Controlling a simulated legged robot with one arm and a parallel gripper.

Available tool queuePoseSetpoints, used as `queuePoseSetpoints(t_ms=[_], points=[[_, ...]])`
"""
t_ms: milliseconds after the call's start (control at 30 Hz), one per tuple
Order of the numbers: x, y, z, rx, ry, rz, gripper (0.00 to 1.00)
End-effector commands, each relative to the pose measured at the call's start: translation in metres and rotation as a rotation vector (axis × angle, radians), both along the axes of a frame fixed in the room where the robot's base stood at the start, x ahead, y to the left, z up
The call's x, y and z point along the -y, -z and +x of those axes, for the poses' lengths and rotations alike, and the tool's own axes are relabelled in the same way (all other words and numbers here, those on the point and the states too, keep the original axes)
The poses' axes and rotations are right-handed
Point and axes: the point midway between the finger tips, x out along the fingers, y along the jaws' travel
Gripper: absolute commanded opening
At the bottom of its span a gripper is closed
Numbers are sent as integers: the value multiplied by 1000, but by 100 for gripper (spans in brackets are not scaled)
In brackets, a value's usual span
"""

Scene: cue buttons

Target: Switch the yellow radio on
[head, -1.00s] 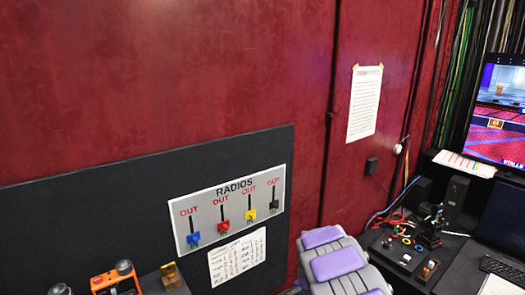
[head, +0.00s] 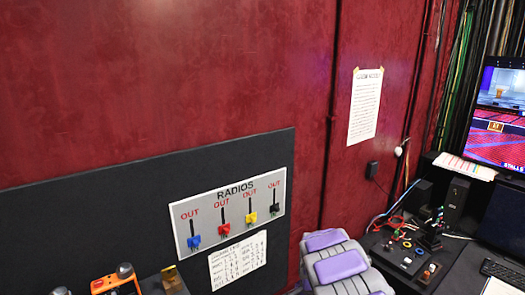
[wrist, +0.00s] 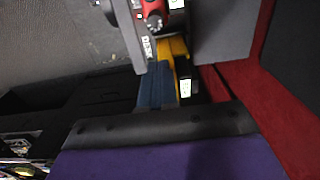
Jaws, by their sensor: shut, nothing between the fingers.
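In the wrist view, a yellow upright piece (wrist: 176,62), which may be the yellow radio, stands beside a blue piece (wrist: 155,88). A red piece with a black knob (wrist: 152,18) is above them. No switch is clear. My gripper (wrist: 160,122) spans the bottom of the wrist view as a black edge with a purple face below it. It is shut and empty, and it hides the lower ends of the pieces. In the head view, my grey and purple arm (head: 337,264) rises at the bottom centre.
A "RADIOS" panel (head: 234,186) on the dark board (head: 100,200) bears blue, red, yellow and black radio shapes under "OUT" labels. An orange device (head: 118,284) is at lower left. A cluttered desk with a monitor (head: 500,110) stands at right.

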Motion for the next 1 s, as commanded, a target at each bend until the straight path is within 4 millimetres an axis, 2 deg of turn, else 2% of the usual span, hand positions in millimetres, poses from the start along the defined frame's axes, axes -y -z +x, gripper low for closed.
queuePoseSetpoints(t_ms=[1000], points=[[-4, 0, 7, 2, -1, 1, 0]])
